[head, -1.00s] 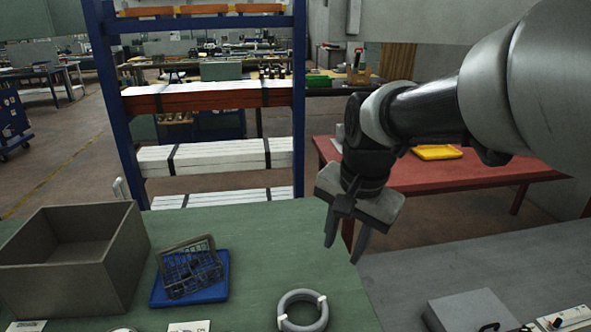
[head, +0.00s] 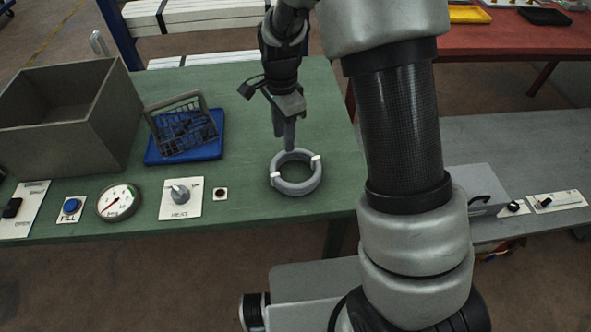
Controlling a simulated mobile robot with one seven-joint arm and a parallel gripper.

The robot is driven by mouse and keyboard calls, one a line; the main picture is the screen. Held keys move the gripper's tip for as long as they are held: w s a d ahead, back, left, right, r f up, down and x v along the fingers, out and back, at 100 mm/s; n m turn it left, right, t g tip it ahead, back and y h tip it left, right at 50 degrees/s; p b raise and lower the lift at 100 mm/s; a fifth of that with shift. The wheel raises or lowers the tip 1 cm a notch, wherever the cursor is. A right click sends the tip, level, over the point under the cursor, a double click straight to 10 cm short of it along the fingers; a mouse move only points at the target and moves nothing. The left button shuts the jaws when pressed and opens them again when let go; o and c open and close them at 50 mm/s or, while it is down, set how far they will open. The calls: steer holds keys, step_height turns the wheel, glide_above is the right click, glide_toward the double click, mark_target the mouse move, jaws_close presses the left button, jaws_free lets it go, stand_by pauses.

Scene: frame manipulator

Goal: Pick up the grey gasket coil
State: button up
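The grey gasket coil (head: 276,184) is a ring with white bands, lying flat on the green table near its front right edge. My gripper (head: 289,146) points down at the coil's far rim in the head view. Its fingertips overlap the rim in the picture; I cannot tell whether they touch it. The fingers are seen nearly edge-on, so their opening is hidden.
A grey open box (head: 62,125) stands at the left of the green table (head: 240,125). A wire basket (head: 183,126) sits on a blue tray (head: 217,146). A gauge (head: 118,203) and a knob panel (head: 181,198) line the front edge. A grey bench (head: 500,150) is at right.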

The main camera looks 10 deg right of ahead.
step_height(320, 180, down, 7)
steer(key=shift+w+d+f, duration=0.1)
steer(key=shift+d+f, duration=0.05)
steer(key=shift+f, duration=0.05)
stand_by(0.3)
steer(key=shift+c, duration=0.3)
jaws_close()
